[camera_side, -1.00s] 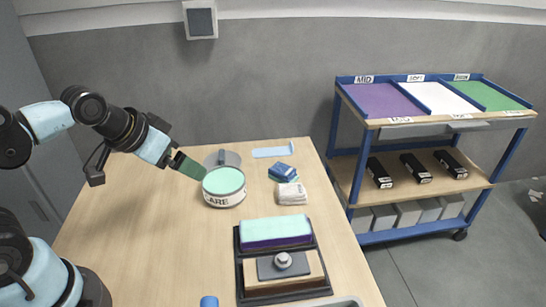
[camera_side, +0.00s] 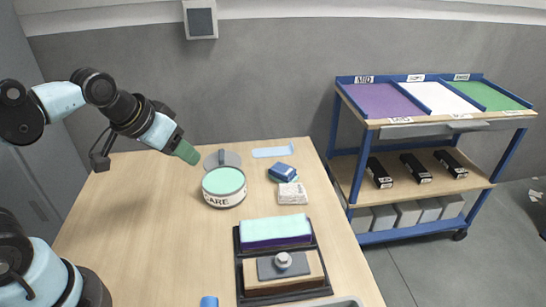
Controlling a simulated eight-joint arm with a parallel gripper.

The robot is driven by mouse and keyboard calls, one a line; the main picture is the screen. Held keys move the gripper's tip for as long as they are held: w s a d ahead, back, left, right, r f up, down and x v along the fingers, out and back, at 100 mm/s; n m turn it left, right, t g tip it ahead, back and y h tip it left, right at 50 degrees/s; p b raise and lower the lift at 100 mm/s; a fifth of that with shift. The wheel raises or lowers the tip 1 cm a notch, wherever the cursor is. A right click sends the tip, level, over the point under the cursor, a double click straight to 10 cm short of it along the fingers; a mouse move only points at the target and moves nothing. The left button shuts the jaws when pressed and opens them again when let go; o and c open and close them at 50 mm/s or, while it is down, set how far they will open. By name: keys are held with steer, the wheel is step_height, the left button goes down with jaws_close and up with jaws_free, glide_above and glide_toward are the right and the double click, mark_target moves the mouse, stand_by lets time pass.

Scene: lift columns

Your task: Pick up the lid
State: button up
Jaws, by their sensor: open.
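The lid (camera_side: 232,160) is a grey disc with an upright dark knob or handle, and it lies on the table behind the round tin. The tin (camera_side: 224,188) is white with a green top face and dark lettering that reads "CARE". The tin hides the lid's near edge. My gripper (camera_side: 190,156) has dark green fingers and is open and empty. It hangs above the table, just left of the lid in the picture and apart from it. The gap between its fingers is hard to see from this side.
Right of the tin lie a blue packet (camera_side: 282,172), a white packet (camera_side: 292,194) and a light blue strip (camera_side: 273,152). A black tray (camera_side: 240,268) with blocks stands in front. A blue-framed cart (camera_side: 355,185) stands at right. The table's left part is clear.

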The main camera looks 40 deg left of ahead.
steer(key=w+a+r+n+g, duration=0.2)
steer(key=w+r, duration=0.1)
steer(key=w, duration=0.2)
steer(key=n+g, duration=0.5)
steer(key=n, duration=0.1)
glide_above(221, 154)
steer(key=f, duration=1.1)
steer(key=shift+a+f, duration=0.1)
steer(key=shift+a, duration=0.15)
steer(key=shift+d+f, duration=0.15)
steer(key=shift+f, duration=1.2)
steer(key=shift+d+f, duration=0.1)
steer(key=shift+f, duration=1.25)
jaws_close()
